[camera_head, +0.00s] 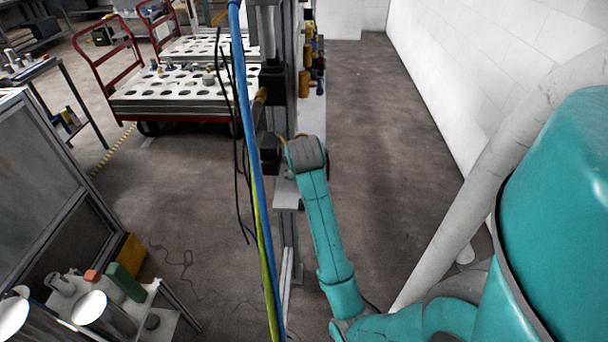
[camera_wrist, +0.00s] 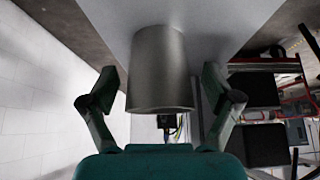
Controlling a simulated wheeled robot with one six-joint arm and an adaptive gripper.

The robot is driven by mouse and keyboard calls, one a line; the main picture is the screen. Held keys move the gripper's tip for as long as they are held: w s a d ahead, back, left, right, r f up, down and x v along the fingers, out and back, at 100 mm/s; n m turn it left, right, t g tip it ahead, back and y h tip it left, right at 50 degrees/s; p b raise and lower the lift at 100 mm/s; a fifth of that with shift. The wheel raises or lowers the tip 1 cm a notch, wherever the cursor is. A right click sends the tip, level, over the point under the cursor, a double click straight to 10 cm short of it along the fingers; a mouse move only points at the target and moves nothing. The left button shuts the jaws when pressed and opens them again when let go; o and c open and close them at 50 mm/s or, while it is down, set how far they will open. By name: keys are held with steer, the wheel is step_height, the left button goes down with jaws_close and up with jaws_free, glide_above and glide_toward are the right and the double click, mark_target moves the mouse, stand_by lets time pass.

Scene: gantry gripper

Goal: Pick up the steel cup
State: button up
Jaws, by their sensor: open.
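The steel cup, a plain brushed grey cylinder (camera_wrist: 160,72), fills the upper middle of the wrist view against a pale grey surface (camera_wrist: 225,25). My gripper (camera_wrist: 160,88) is open. Its two dark teal fingers stand on either side of the cup, with a visible gap on each side. I cannot tell how deep the cup sits between the fingertips. In the head view my teal arm reaches up to the metal column, and the cup cannot be made out there.
A metal column (camera_head: 291,90) with blue (camera_head: 247,120) and yellow-green hoses stands beside my arm. A red-framed cart (camera_head: 180,112) with a perforated top is behind it at left. A small table with metal parts (camera_head: 100,308) is at lower left. A white wall (camera_head: 480,80) runs along the right.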

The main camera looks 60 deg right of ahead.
steer(key=shift+d+f, duration=0.1)
steer(key=c, duration=1.3)
steer(key=shift+r, duration=0.2)
